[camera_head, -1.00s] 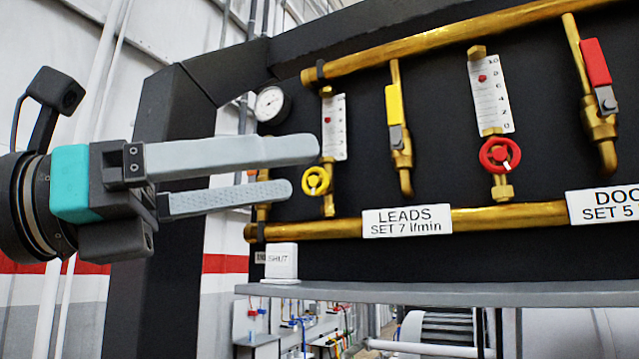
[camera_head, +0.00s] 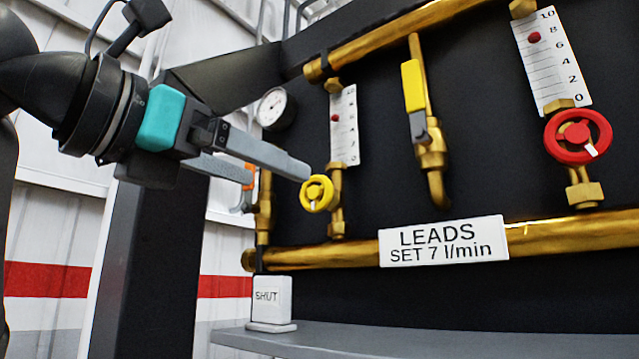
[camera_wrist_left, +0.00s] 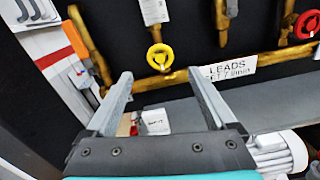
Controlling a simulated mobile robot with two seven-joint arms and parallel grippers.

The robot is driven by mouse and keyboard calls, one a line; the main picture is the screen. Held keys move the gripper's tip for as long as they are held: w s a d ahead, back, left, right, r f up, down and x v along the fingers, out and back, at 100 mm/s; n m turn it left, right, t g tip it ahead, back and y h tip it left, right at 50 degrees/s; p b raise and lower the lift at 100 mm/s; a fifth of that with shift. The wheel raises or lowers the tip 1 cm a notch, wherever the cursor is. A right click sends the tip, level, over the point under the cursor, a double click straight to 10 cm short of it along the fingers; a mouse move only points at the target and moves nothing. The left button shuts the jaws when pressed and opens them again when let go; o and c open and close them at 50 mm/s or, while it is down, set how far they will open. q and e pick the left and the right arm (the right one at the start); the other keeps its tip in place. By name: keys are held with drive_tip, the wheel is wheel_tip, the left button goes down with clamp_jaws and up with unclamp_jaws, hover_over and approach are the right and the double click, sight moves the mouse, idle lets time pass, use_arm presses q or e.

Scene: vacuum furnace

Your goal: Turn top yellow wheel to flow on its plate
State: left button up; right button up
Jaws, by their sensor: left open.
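The yellow wheel (camera_head: 317,193) sits on a brass valve below a white scale with a red marker (camera_head: 343,123), left of the LEADS plate (camera_head: 443,241), which reads "SET 7 l/min". My left gripper (camera_head: 280,172) is open and empty; one fingertip appears close to the wheel's left edge in the head view. In the left wrist view the wheel (camera_wrist_left: 160,57) lies ahead, beyond and between the two fingers, with nothing between them. Whether a fingertip touches the wheel cannot be told. My right gripper is not in view.
A red wheel (camera_head: 577,137) with its own scale is at right. A yellow-handled lever valve (camera_head: 414,92) stands between the wheels. A gauge (camera_head: 275,108) is at upper left. A SHUT block (camera_head: 271,302) stands on the grey shelf (camera_head: 420,340) below.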

sight(313, 192)
use_arm(q)
drive_tip(key=p+x, duration=0.3)
drive_tip(key=x, duration=0.7)
drive_tip(key=shift+w, duration=0.1)
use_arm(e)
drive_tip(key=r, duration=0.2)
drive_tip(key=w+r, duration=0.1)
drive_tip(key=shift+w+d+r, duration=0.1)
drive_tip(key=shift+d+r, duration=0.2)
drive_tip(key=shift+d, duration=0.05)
use_arm(q)
drive_tip(key=c, duration=1.4)
